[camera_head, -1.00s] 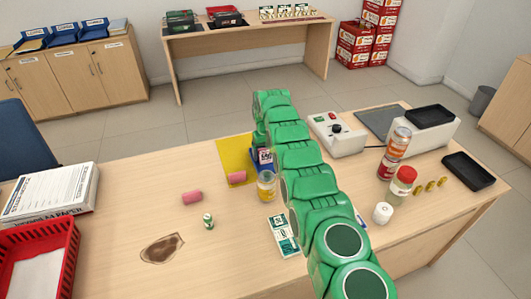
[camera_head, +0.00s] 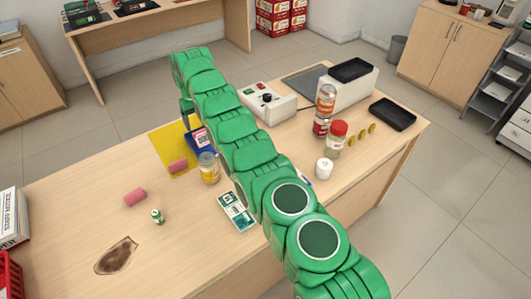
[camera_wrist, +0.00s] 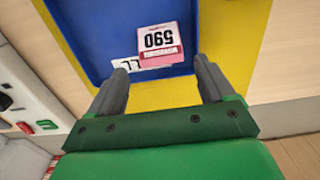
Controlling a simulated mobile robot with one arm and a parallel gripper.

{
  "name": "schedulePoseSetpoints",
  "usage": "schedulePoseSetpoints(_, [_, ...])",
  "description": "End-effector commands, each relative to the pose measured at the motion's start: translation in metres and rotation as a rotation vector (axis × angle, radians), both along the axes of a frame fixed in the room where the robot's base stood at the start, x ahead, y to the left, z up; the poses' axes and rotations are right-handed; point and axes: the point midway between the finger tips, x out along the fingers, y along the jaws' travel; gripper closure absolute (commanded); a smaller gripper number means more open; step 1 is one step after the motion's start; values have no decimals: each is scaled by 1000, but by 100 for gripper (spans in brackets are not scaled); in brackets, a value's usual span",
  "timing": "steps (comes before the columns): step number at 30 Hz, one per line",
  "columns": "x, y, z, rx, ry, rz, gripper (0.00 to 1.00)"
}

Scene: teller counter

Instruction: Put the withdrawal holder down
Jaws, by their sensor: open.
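The withdrawal holder is a blue tray-like holder (camera_head: 190,146) with a white and pink ticket (camera_head: 202,138) in it. It stands on the yellow mat (camera_head: 165,140), partly hidden by my arm. In the wrist view the blue holder (camera_wrist: 100,20) fills the upper middle, and its ticket (camera_wrist: 161,42) reads 590 upside down. My gripper (camera_wrist: 163,72) is open, its two grey fingers apart at the near edge of the holder. I cannot tell whether the fingers touch it. In the head view the fingers are mostly hidden behind my arm.
A jar with yellow contents (camera_head: 209,168) stands close beside the holder. Banknotes (camera_head: 237,211) lie below my arm. A white device (camera_head: 267,103) stands to the right.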

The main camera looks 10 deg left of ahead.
Motion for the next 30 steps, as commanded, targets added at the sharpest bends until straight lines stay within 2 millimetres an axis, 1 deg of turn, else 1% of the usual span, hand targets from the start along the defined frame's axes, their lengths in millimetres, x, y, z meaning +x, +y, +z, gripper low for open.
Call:
schedulePoseSetpoints(7, [1, -3, 3, -1, 0, -4, 18])
schedulePoseSetpoints(11, [6, -16, 16, -6, 2, -22, 18])
schedulePoseSetpoints(14, [10, -33, 35, -12, 2, -43, 18])
schedulePoseSetpoints(21, [17, -78, 76, -25, 5, -99, 18])
schedulePoseSetpoints(25, [17, -103, 99, -30, 6, -130, 18])
schedulePoseSetpoints(30, [13, -139, 126, -40, 13, -170, 18])
